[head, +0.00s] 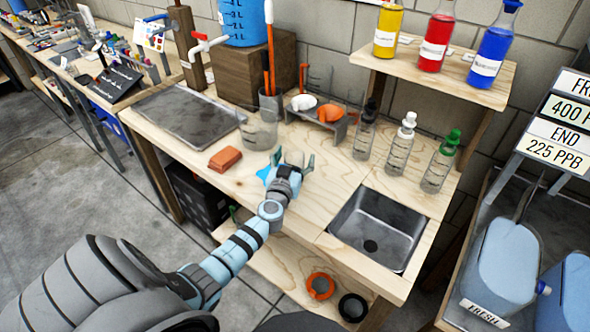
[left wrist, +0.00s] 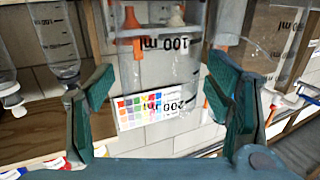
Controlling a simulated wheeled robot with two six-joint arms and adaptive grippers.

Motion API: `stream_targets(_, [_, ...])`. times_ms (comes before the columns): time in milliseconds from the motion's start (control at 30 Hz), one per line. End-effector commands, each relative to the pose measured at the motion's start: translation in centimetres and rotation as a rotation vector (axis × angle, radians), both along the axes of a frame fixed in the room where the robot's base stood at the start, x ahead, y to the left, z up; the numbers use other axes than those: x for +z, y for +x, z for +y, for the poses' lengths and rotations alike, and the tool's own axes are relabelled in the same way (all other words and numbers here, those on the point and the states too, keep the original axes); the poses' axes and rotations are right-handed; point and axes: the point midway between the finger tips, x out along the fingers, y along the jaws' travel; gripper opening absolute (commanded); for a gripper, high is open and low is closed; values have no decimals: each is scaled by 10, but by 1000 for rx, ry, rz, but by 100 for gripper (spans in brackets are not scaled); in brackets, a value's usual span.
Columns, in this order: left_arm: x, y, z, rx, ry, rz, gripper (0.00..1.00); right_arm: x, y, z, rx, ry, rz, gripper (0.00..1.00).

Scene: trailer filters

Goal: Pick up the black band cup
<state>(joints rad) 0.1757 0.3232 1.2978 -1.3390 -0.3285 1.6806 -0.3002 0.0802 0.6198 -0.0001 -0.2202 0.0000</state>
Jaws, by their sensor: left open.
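I cannot pick out a cup with a clear black band. A large clear graduated beaker (head: 258,130) stands on the wooden bench, just beyond my left gripper (head: 293,163). In the left wrist view, a clear graduated vessel (left wrist: 165,75) shows between the two teal fingers of the left gripper (left wrist: 160,105). The fingers are spread wide and I see no contact with it. On the lower shelf lie a black ring-shaped item (head: 353,307) and an orange one (head: 320,286); whether these are cups is unclear. My right gripper is not in view.
A small rack (head: 325,125) holds a white and an orange piece behind the gripper. Clear bottles (head: 400,140) stand to its right, and a sink (head: 382,232) is in front of them. An orange block (head: 225,159) lies left of the gripper.

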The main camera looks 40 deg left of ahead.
Motion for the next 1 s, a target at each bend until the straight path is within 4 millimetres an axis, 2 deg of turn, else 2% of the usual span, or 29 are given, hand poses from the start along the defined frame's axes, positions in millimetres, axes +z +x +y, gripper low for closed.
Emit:
stream_targets(100, [1, 0, 0, 0, 0, 0, 71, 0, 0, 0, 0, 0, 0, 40])
stream_targets(300, [1, -1, 0, 0, 0, -1, 39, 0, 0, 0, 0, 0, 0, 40])
stream_targets(400, [1, -1, 0, 0, 0, -1, 27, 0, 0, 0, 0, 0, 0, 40])
stream_targets(667, [2, -1, 0, 0, 0, -1, 27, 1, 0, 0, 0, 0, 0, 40])
stream_targets(767, [9, -1, 0, 0, 2, -1, 27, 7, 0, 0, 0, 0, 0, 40])
stream_targets(867, [25, -1, 0, 1, 0, -2, 27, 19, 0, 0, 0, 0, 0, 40])
stream_targets(967, [54, -1, 0, 1, 1, -3, 27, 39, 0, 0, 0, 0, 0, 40])
stream_targets(1000, [69, -1, 0, 0, 0, -4, 27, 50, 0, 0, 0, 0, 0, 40])
